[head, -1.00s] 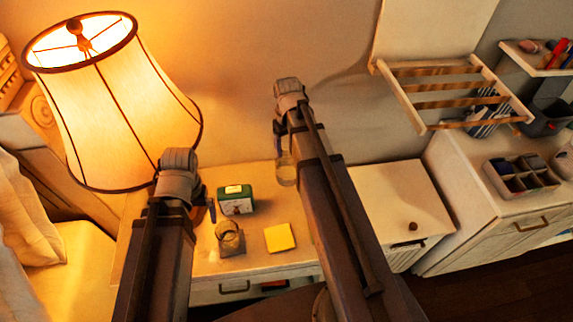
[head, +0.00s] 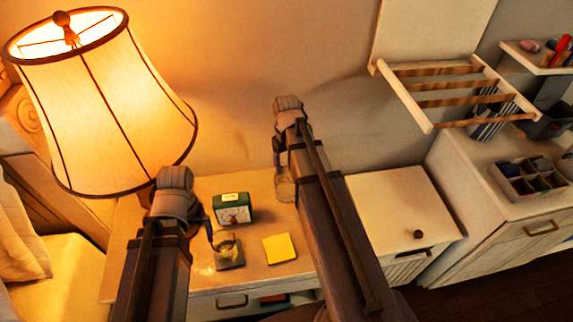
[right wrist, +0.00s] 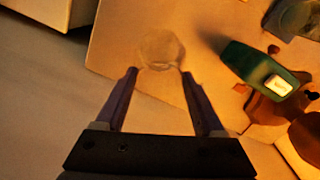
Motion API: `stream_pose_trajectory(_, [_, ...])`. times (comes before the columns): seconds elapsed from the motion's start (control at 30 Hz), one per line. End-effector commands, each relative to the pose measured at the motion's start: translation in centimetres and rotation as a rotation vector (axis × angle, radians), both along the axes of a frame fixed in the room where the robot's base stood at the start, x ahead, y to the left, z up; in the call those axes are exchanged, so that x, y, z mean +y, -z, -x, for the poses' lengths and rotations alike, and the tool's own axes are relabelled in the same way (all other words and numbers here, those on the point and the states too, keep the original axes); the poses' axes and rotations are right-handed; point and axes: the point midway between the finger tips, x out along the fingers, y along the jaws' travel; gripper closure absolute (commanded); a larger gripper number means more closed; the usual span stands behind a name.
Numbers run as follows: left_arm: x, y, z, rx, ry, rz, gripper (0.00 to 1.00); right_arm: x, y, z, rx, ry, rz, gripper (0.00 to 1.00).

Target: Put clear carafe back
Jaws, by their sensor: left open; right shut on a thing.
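The clear carafe (head: 285,188) is a see-through glass vessel near the back edge of the nightstand, partly hidden by my right arm. My right gripper (head: 279,165) is shut on it from above; in the right wrist view the carafe (right wrist: 160,48) shows between the fingertips (right wrist: 159,74). I cannot tell whether its base touches the top. A second clear glass vessel (head: 225,243) stands on a dark square coaster (head: 231,263) nearer the front. My left gripper (head: 211,238) is open beside that vessel, on its left; whether it touches it is unclear.
The nightstand (head: 262,217) also holds a green clock (head: 232,208) and a yellow note pad (head: 280,248). A lit lamp (head: 110,105) stands close behind my left arm. A white cabinet (head: 395,200) is at the right.

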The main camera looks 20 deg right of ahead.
Motion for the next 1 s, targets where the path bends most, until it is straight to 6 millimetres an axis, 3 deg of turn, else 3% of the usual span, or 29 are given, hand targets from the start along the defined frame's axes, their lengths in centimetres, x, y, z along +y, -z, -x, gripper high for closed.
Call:
stream_pose_trajectory(0.17, [0.0, 0.4, 0.0, 0.0, 0.0, 0.0, 0.0, 0.0, 0.4, 0.0, 0.0, 0.0, 0.0, 1.0])
stream_pose_trajectory(0.2, [0.0, 0.3, 0.0, 0.0, 0.0, 0.0, 0.0, 0.0, 0.3, 0.0, 0.0, 0.0, 0.0, 0.27])
stream_pose_trajectory(0.43, [0.0, 0.3, 0.0, 0.0, 0.0, 0.0, 0.0, 0.0, 0.3, 0.0, 0.0, 0.0, 0.0, 0.01])
stream_pose_trajectory(0.77, [0.0, 0.1, 0.0, 0.0, 0.0, 0.0, 0.0, 0.0, 0.1, 0.0, 0.0, 0.0, 0.0, 0.0])
stream_pose_trajectory(1.0, [0.0, -1.4, 0.0, 0.0, 0.0, 0.0, 0.0, 0.2, -1.4, 0.0, 0.0, -0.001, 0.0, 0.0])
